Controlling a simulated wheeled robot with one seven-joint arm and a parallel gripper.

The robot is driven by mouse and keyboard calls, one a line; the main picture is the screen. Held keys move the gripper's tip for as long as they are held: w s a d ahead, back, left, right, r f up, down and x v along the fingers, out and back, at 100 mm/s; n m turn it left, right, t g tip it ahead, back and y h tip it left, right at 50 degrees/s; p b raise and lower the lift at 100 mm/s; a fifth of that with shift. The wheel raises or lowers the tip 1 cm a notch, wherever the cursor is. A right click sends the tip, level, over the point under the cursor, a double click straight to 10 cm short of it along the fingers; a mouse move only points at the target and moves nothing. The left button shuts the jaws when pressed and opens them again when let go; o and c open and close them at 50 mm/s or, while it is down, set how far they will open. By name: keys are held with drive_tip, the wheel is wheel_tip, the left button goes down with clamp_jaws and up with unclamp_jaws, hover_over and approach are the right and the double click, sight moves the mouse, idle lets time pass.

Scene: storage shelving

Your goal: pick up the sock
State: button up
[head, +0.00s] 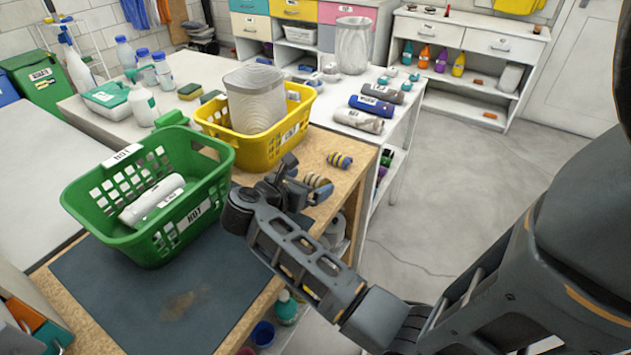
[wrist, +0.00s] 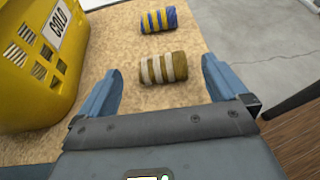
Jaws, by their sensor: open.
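Two rolled striped socks lie on the tan tabletop. The nearer, brown-and-cream sock (wrist: 163,68) lies crosswise ahead of my gripper (wrist: 162,78), framed between its blue fingertips in the wrist view. It also shows in the head view (head: 318,181), partly beside my gripper (head: 303,179). The farther sock, yellow and blue (wrist: 158,20), lies beyond it; it also shows in the head view (head: 339,160). My gripper is open and empty. I cannot tell how high the fingers are above the tabletop.
A yellow basket (wrist: 70,92) labelled COLD stands close to the left finger; it holds a pale bin (head: 256,98). A green basket (head: 100,205) with a white bottle stands left of my gripper on the dark mat (head: 160,300). The table's right edge is near, with open floor (head: 440,190) beyond.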

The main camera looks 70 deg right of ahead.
sight(317, 178)
drive_tip(key=shift+p+x, duration=0.4)
drive_tip(key=shift+x, duration=1.9)
drive_tip(key=c, duration=1)
drive_tip(key=shift+o, duration=0.2)
drive_tip(key=shift+r, duration=0.15)
